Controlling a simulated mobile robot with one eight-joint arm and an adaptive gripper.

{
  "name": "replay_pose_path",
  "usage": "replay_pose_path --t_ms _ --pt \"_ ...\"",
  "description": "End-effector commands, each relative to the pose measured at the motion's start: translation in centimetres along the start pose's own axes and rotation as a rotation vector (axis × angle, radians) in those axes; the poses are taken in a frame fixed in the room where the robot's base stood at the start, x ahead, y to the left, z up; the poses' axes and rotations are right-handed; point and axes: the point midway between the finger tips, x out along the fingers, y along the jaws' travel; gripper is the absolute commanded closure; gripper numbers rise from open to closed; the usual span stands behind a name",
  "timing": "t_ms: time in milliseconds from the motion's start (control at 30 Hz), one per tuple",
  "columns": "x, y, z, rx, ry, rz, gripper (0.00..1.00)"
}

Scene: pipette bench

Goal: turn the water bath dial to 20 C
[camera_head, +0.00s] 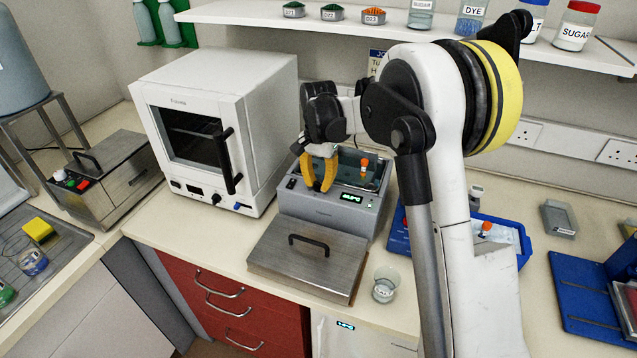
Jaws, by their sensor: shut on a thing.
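The water bath (322,209) is a grey open-topped box on the bench, right of the white oven. Its front panel has a small green-lit display (351,198), with digits too small to read surely, and a dark switch at the left end. My gripper (319,188) reaches down over the panel between the switch and the display. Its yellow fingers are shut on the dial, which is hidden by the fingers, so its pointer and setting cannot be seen. An orange-capped tube (363,172) stands in the bath.
A steel lid (300,271) with a black handle lies in front of the bath. A glass beaker (386,284) stands right of the lid. The white oven (245,90) is close on the left. A blue tray (518,236) lies behind my arm.

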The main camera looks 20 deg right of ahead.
Motion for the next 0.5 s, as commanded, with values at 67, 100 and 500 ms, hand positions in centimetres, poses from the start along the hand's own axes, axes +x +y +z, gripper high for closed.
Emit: replay_pose_path --t_ms 67,100,500 --pt "-0.02 -0.01 -0.01 -0.072 0.000 0.000 1.00" --pt "-0.02 -0.01 -0.01 -0.111 0.000 0.000 1.00" --pt "-0.02 -0.01 -0.01 -0.491 0.000 0.000 1.00"
